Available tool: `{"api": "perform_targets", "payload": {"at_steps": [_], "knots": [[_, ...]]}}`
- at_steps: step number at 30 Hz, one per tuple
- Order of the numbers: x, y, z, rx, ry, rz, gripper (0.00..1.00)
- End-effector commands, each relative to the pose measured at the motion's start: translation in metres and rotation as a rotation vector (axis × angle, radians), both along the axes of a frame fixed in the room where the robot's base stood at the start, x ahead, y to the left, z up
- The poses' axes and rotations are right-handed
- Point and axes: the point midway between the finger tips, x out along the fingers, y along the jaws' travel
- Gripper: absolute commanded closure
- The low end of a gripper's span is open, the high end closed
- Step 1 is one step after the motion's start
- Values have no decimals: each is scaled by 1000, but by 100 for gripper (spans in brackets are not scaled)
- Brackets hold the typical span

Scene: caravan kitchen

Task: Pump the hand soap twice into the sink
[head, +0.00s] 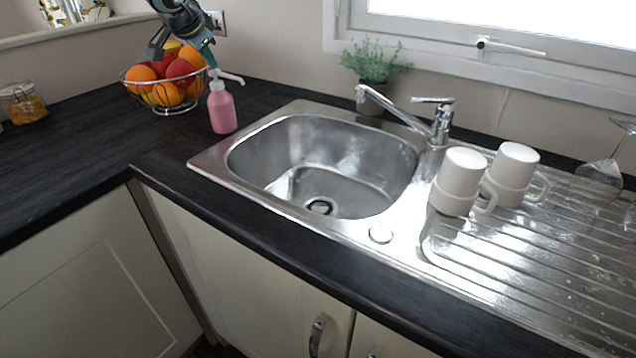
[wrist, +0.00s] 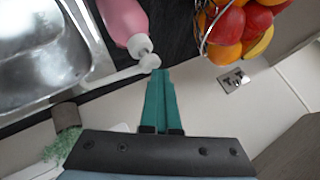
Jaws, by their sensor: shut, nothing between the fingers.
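The hand soap is a pink bottle (head: 221,108) with a white pump head (head: 228,76). It stands upright on the dark worktop by the sink's left back corner, its nozzle pointing right toward the sink. My gripper (head: 211,65) is shut and empty, its fingertips just above or beside the pump head; I cannot tell whether they touch it. In the wrist view the teal fingers (wrist: 161,75) are together, with the tips close to the white pump (wrist: 146,55) of the pink bottle (wrist: 124,20). The steel sink (head: 322,165) is empty, its drain visible.
A wire fruit bowl (head: 128,82) stands just behind and left of the soap. A tap (head: 440,125) and potted plant (head: 376,66) are at the sink's back.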

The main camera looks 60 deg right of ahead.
Motion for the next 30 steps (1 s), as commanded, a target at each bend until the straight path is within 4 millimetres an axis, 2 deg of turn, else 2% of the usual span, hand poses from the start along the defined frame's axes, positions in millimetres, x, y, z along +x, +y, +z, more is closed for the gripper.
{"api": "perform_targets", "payload": {"at_steps": [3,13,30], "knots": [[0,0,-7,2,1,1,100],[0,1,-8,3,1,1,100],[-1,0,1,2,2,0,100]]}}
